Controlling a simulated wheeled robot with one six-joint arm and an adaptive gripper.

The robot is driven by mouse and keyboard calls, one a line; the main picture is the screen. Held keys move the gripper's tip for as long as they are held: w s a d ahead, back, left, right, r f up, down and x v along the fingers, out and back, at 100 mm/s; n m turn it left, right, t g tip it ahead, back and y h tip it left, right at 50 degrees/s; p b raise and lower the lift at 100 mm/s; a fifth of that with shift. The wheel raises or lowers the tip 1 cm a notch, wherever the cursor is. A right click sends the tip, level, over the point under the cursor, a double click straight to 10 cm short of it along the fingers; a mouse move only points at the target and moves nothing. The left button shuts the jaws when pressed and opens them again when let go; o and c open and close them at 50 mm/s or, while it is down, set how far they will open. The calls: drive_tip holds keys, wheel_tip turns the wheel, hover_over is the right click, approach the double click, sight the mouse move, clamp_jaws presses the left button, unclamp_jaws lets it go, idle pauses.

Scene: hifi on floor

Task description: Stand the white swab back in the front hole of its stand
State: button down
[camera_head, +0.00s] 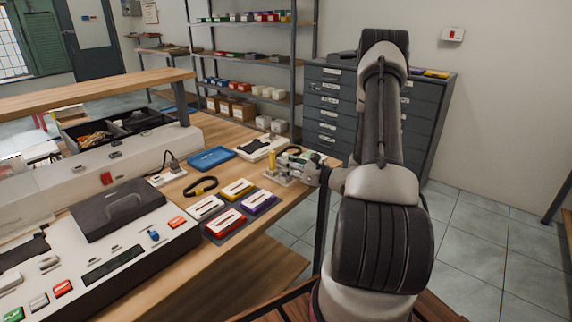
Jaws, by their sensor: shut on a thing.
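My gripper (301,166) is over the far right end of the bench, seen small and partly hidden behind my own arm. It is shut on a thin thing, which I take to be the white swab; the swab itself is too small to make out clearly. A small pale stand (277,179) is just left of and below the gripper. A yellow upright piece (272,160) rises at its left side. The holes of the stand cannot be made out, nor whether the swab touches it.
Left of the stand lie yellow (237,188), purple (259,201), red and white cases on a dark mat. A blue tray (211,158), a white device (262,148) and a black strap (201,187) lie nearby. The bench's right edge is close to the gripper.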

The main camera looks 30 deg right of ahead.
drive_tip(key=shift+f, duration=0.45)
idle(0.4)
drive_tip(key=c, duration=1.4)
unclamp_jaws()
drive_tip(key=shift+o, duration=0.2)
drive_tip(key=v, duration=1.2)
wheel_tip(320, 180, up, 6)
